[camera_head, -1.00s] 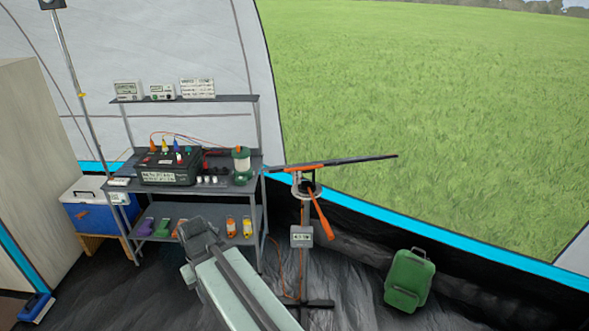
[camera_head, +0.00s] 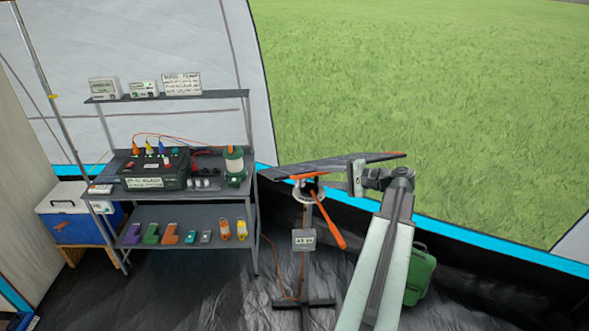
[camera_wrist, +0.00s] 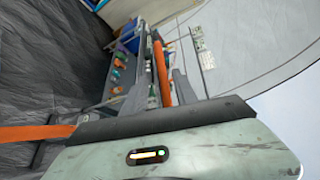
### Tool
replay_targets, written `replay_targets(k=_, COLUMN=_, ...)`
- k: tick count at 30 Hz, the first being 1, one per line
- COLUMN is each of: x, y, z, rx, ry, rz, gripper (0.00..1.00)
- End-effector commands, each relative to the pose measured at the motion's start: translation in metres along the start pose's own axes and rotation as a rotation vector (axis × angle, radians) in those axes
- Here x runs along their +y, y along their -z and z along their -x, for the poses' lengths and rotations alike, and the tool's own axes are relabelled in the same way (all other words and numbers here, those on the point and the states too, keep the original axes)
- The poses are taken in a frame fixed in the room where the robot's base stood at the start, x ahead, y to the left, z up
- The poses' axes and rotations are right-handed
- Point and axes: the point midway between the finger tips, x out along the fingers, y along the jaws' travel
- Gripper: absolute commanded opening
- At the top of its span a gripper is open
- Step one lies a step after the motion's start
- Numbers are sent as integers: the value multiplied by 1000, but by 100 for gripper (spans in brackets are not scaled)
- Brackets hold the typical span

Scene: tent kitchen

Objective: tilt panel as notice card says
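The dark panel (camera_head: 325,166) with orange edges sits tilted on a stand. An orange handle (camera_head: 331,228) slants down to the right from its pivot. A small display box (camera_head: 304,240) hangs on the stand's post; its reading is unclear. The notice card (camera_head: 182,84) stands on the top shelf, its text too small to read. My gripper (camera_head: 357,178) is at the panel's right part in the head view. In the wrist view my gripper (camera_wrist: 161,78) has its fingers apart, with an orange bar between them. I cannot tell whether they touch it.
A metal shelf (camera_head: 180,206) holds a black power box (camera_head: 152,172), a green lantern (camera_head: 236,168) and several coloured items. A blue cooler (camera_head: 82,212) stands at left. The floor before the shelf is clear.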

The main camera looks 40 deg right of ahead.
Motion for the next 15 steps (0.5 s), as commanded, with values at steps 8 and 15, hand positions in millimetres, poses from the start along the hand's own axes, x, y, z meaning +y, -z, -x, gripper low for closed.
replay_targets(k=8, x=-1, y=2, z=-4, rx=4, ry=12, rz=-4, gripper=34)
replay_targets(k=15, x=0, y=2, z=-50, rx=0, ry=10, rz=-2, gripper=34)
